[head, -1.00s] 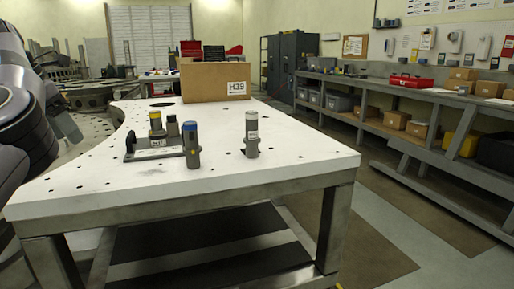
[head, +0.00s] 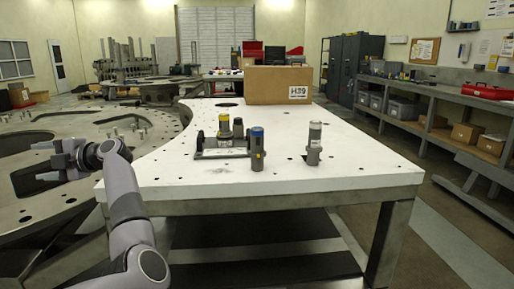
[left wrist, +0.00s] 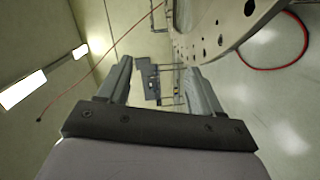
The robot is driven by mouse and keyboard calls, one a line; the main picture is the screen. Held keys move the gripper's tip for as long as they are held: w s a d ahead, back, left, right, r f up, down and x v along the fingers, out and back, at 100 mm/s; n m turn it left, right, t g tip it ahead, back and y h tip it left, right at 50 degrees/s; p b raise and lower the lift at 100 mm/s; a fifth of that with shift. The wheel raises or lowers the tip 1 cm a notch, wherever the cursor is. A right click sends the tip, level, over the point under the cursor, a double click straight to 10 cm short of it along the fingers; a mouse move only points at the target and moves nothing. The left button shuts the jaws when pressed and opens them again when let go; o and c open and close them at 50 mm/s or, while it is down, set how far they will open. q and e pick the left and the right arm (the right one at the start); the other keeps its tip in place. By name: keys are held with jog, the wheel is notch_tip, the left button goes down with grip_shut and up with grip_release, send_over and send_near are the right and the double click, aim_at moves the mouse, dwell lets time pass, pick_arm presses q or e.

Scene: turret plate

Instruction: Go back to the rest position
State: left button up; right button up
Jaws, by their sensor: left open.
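My left gripper (head: 60,160) is at the left of the head view, at the end of my raised arm, left of the white table and in front of the large round metal plate. In the left wrist view, my left gripper (left wrist: 160,85) has its two fingers apart with nothing between them. My right gripper is in neither view now.
The round metal plate (head: 30,200) lies left. Shelving (head: 440,120) stands right.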

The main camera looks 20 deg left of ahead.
pick_arm(q)
jog(key=w+d+r+m+t+y+p, duration=0.2)
jog(key=w+d+m+t+y, duration=0.6)
jog(key=m+t, duration=0.55)
jog(key=w+d+f+m+t+h+p, duration=0.1)
jog(key=w+d+f+m+t+h, duration=0.1)
jog(key=d+f+m+t+h, duration=0.55)
jog(key=w+d+f+m+t+h, duration=0.2)
jog(key=d+f+m+t+h, duration=0.2)
jog(key=d+m+t+h, duration=0.4)
jog(key=s+d+f+m+g+h+p, duration=0.1)
jog(key=s+d+f+m+g+h, duration=0.25)
jog(key=d+f, duration=0.45)
jog(key=s+d+f+m+g+h+p, duration=0.1)
jog(key=s+d+f+m+g+h, duration=0.3)
jog(key=d+f, duration=0.35)
jog(key=s+d+f+m+g+h, duration=0.1)
jog(key=s+d+f+g, duration=0.1)
jog(key=s+d+f, duration=0.3)
jog(key=s+d+f+m+g+h+p, duration=0.1)
jog(key=s+d+f, duration=0.4)
jog(key=s, duration=0.6)
jog(key=shift+f+m+g+h, duration=0.25)
jog(key=shift+m+g+h, duration=0.15)
jog(key=shift+m+g, duration=0.4)
